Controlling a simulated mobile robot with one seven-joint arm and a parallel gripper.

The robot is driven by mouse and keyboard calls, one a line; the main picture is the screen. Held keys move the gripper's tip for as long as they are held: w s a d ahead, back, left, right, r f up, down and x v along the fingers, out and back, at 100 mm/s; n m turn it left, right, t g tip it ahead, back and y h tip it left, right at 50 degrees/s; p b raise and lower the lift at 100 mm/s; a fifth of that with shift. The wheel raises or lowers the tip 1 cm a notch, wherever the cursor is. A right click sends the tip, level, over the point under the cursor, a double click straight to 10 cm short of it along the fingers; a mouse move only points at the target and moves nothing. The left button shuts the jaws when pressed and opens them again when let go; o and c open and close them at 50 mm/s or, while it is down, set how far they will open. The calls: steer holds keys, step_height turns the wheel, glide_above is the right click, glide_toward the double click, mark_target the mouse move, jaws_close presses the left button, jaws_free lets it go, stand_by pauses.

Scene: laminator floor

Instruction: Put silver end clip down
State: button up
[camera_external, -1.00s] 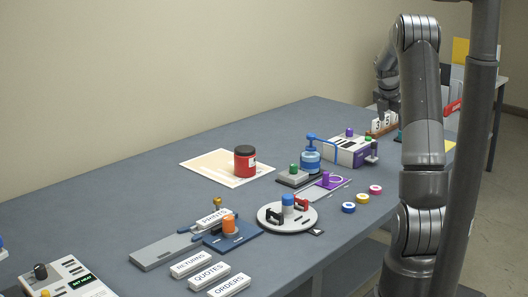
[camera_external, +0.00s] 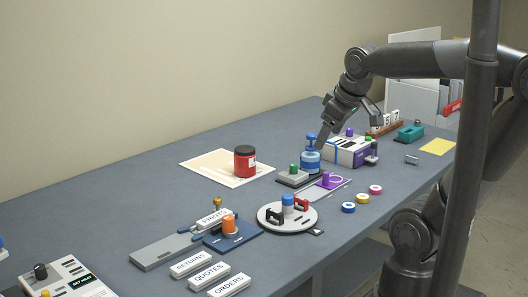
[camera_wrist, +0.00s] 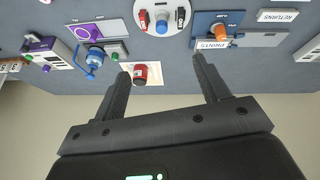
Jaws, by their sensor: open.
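A small silver clip (camera_external: 411,159), which looks like the silver end clip, lies on the bench toward the right back, in front of a teal tool. It is small and its details are hard to make out. I cannot find it in the wrist view. My gripper (camera_wrist: 160,82) is open with nothing between its fingers. In the external view my gripper (camera_external: 322,142) hangs beside the blue-topped dispenser (camera_external: 310,160), well left of the clip; I cannot tell whether it is in front of or behind the dispenser.
A red jar (camera_external: 245,162) stands on a pale sheet. A round grey plate (camera_external: 270,224) carries black and red clips and a blue knob. A white and purple machine (camera_external: 347,152), teal tool (camera_external: 411,131) and yellow sheet (camera_external: 438,146) are farther right. Bare bench lies right of the tape rolls.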

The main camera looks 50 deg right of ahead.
steer(key=s+a, duration=0.1)
steer(key=s+a+f+m, duration=0.1)
steer(key=s+a+m, duration=0.1)
steer(key=s, duration=0.1)
steer(key=shift+a+f+y, duration=0.25)
steer(key=shift+f+y, duration=0.05)
steer(key=shift+y, duration=0.1)
stand_by(0.9)
